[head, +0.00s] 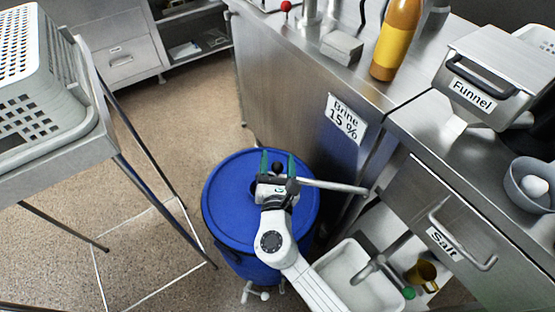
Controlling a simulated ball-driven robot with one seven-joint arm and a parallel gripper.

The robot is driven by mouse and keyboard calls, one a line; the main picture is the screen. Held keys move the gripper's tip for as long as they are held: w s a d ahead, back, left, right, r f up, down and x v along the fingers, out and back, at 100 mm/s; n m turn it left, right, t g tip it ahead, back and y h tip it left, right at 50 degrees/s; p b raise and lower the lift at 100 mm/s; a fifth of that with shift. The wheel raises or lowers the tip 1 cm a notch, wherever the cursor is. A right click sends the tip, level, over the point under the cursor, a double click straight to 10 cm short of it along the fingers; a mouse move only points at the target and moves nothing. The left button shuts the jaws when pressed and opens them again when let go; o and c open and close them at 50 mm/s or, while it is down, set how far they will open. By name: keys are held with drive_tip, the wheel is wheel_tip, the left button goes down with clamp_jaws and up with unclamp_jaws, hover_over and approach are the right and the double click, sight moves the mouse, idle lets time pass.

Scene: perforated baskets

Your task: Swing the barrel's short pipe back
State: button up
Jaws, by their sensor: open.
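The blue barrel (225,208) stands upright on the floor beside the steel counter. My gripper (277,161) is above its lid, open, with its two green-tipped fingers apart and pointing away from me. A dark round knob (277,168) shows between the fingers; I cannot tell whether they touch it. A short grey pipe (335,186) runs from beside my gripper to the right, past the barrel's rim toward the counter front. Its near end and its mounting are hidden by my gripper. A small white tap (256,292) sits low on the barrel.
The counter carries a "Brine 15 %" label (346,118), an orange bottle (397,38) and a "Funnel" box (490,75). A "Salt" drawer (430,225) and a white basin (357,278) are at the right.

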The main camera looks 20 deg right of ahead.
drive_tip(key=shift+w+d, duration=0.15)
drive_tip(key=shift+w, duration=0.15)
drive_tip(key=shift+c, duration=0.4)
clamp_jaws()
